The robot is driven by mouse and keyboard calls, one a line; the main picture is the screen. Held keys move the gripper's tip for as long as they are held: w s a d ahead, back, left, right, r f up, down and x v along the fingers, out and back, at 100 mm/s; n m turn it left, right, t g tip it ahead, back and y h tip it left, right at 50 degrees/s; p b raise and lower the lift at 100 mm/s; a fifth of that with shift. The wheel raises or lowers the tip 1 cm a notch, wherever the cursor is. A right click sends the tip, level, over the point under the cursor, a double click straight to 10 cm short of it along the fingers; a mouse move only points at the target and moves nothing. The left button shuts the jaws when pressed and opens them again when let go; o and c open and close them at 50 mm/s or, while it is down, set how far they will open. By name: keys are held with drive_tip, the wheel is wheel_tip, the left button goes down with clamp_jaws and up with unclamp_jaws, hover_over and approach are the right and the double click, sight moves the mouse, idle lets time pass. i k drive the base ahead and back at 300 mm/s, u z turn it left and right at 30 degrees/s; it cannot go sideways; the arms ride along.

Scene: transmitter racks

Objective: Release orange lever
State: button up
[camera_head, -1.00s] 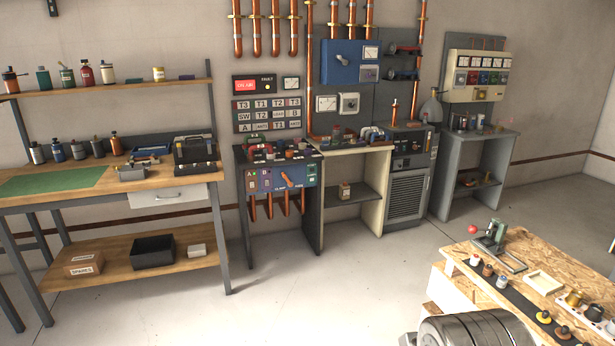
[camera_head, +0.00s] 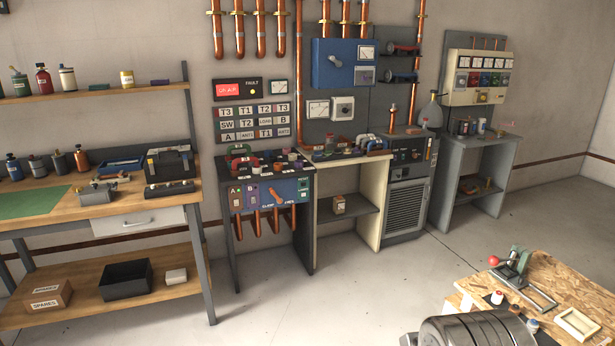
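The orange lever (camera_head: 277,196) is on the front of a blue panel (camera_head: 254,193) on the dark bench at the middle of the view. It looks tilted, with its upper end towards the left. Small lettering sits below it, too small to read surely. Nothing touches the lever. My gripper is not in view.
A wooden workbench (camera_head: 120,215) stands left of the panel, and a pale bench (camera_head: 375,175) stands to its right. Copper pipes (camera_head: 268,224) hang under the panel. A chipboard table (camera_head: 560,283) is at lower right. The floor (camera_head: 330,285) before the panel is clear.

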sight(272, 191)
drive_tip(key=z, duration=0.25)
drive_tip(key=i, duration=2.9)
drive_tip(key=z, duration=0.2)
